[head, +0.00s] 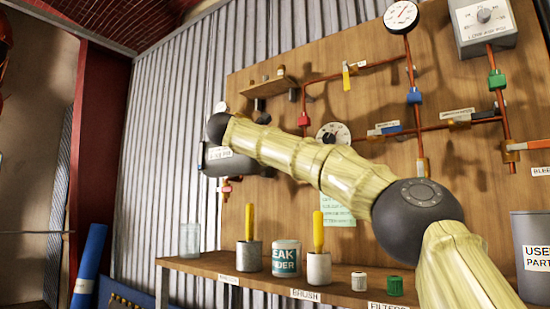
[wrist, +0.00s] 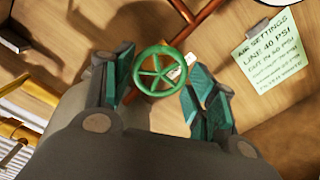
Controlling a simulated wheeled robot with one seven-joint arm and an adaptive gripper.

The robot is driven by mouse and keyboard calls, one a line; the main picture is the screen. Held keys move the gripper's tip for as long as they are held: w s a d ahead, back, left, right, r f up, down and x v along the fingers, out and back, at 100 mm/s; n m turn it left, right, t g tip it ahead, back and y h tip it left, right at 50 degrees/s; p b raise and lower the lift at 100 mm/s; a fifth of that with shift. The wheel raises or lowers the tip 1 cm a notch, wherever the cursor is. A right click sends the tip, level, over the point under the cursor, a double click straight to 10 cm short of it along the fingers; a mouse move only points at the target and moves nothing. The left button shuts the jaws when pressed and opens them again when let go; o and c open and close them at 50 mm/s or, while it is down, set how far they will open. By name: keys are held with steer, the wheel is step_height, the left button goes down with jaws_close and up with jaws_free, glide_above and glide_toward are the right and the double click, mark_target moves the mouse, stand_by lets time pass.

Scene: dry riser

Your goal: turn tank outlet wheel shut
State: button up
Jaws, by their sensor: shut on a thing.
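A green five-spoked handwheel (wrist: 159,72) sits on a copper pipe in the wrist view. My gripper (wrist: 157,76) has its teal-padded fingers on either side of the wheel, shut on its rim. A small white tag behind the wheel is partly covered. In the head view my arm crosses the board, and I cannot make out the gripper or this wheel there. Part of a grey tank (head: 232,162) with a white label shows behind the arm at the left of the board.
The wooden board (head: 270,85) carries copper pipes, a round gauge (head: 401,16) and a grey control box (head: 483,25). A shelf (head: 265,268) below holds cans, brushes and a glass jar (head: 190,240). A green note (wrist: 269,50) is right of the wheel.

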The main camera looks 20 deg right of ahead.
steer(key=shift+d+m+b, duration=0.15)
steer(key=shift+m+b, duration=2.3)
steer(key=shift+m, duration=1.25)
steer(key=shift+f, duration=0.1)
steer(key=o, duration=1)
steer(key=shift+s, duration=0.1)
steer(key=v, duration=1.2)
